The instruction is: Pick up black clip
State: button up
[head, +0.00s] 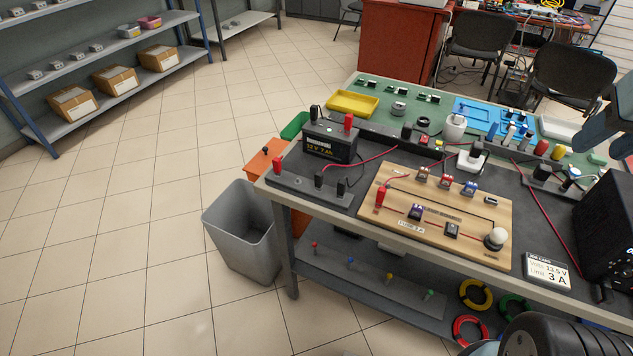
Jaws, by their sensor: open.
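Another red clip (381,197) is on the left of the wooden board. My gripper (603,142) is at the right edge, partly cut off by the frame. It is above the bench's right side, far from the black clip, with nothing visible in it.
A black battery (330,143) stands behind the bar. The wooden circuit board (440,213) lies to its right, with a red wire crossing towards it. A black power supply (606,235) stands at the right. A grey bin (240,230) stands left of the bench.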

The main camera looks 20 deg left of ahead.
aim_at(318, 177)
jog(key=u, duration=1.15)
jog(key=k, duration=0.35)
jog(key=u, duration=0.3)
jog(key=i, duration=0.5)
jog(key=z, duration=0.1)
